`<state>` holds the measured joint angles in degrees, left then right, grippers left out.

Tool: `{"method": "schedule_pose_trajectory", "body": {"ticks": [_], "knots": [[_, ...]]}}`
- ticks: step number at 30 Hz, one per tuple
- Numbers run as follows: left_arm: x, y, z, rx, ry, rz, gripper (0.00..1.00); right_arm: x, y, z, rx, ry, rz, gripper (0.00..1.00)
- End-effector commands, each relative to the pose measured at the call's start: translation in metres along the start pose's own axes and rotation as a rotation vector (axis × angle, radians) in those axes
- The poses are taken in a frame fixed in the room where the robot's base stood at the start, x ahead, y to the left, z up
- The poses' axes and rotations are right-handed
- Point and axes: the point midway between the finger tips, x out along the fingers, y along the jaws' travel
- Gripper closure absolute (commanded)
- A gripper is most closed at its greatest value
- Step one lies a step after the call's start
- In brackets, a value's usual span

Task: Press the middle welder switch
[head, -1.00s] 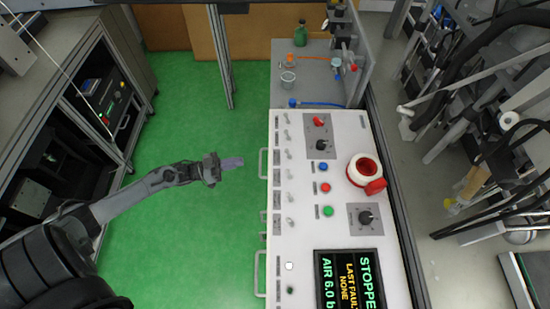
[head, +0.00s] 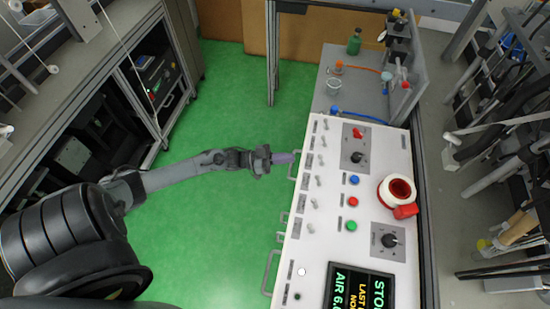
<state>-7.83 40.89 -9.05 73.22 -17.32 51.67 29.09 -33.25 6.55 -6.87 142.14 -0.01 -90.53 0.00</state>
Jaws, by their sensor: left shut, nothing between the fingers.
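A white control panel (head: 335,236) carries a column of small metal toggle switches along its left side, such as a middle one (head: 319,181) and one above it (head: 321,160). Their labels are too small to read, so I cannot tell which are the welder switches. My left gripper (head: 291,158) is shut and empty, its tip just left of the panel's left edge, near the upper-middle toggles and apart from them in the picture. My right gripper is not in view.
The panel also holds blue, red and green buttons (head: 351,226), rotary knobs (head: 390,241), a red-and-white ring-shaped piece (head: 398,190) and a display screen (head: 358,290). Handles (head: 270,272) stick out from its left side. Green floor (head: 225,235) lies open to the left.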

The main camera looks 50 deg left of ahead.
Motion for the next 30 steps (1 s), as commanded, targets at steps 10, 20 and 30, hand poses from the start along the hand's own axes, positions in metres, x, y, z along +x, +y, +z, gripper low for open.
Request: {"method": "schedule_pose_trajectory", "body": {"ticks": [10, 20, 30], "knots": [[0.057, 0.000, 0.000, 0.001, 0.002, 0.000, 1.00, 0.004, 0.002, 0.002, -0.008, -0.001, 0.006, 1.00], [0.075, 0.000, 0.000, 0.000, -0.001, -0.001, 1.00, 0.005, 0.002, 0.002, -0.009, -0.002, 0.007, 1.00], [0.075, 0.000, 0.000, 0.000, -0.001, 0.000, 1.00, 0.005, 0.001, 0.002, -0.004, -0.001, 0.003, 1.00]]}}
